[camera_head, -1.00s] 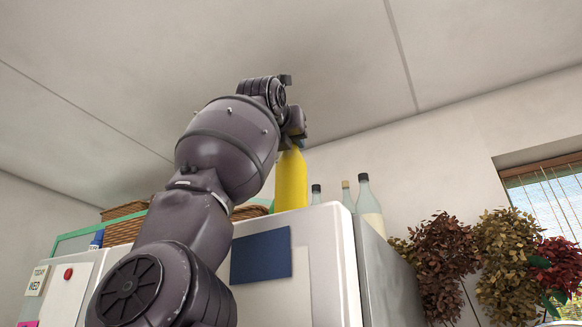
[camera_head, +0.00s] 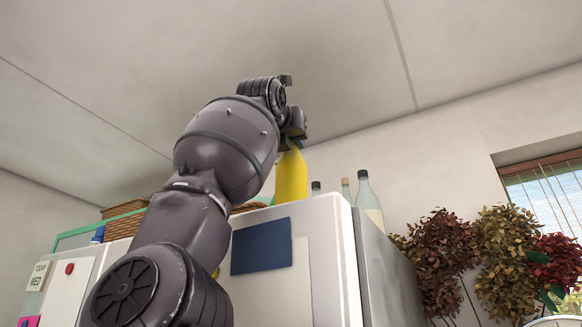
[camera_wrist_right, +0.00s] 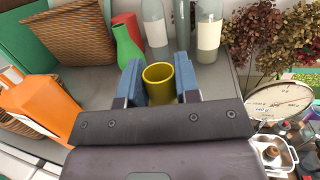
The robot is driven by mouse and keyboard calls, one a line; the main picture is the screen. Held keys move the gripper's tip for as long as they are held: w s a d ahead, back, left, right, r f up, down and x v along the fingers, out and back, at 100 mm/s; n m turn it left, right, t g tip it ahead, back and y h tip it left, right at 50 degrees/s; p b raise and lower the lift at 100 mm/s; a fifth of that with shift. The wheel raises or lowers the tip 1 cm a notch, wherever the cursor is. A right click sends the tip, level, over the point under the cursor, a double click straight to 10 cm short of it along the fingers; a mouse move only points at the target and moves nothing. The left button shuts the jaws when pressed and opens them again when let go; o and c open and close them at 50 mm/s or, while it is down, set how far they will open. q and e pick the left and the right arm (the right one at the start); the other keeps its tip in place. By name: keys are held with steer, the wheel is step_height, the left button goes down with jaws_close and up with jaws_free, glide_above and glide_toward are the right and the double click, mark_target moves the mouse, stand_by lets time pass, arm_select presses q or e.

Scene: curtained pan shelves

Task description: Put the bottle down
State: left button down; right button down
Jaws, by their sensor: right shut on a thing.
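The yellow bottle (camera_head: 291,178) is upright above the front edge of the white fridge-like cabinet (camera_head: 322,240) in the head view. Its base is hidden behind that edge, so I cannot tell whether it touches the top. My right gripper (camera_head: 293,140) is shut on the bottle's upper part. In the right wrist view, the bottle's round yellow top (camera_wrist_right: 158,72) sits between the blue finger pads of the right gripper (camera_wrist_right: 160,84). My left gripper is not in view.
Dried plants (camera_head: 440,262) are at the right.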

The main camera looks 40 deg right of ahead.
steer(key=shift+f, duration=0.25)
stand_by(0.3)
steer(key=c, duration=0.8)
jaws_free()
steer(key=shift+o, duration=0.2)
steer(key=shift+a, duration=0.2)
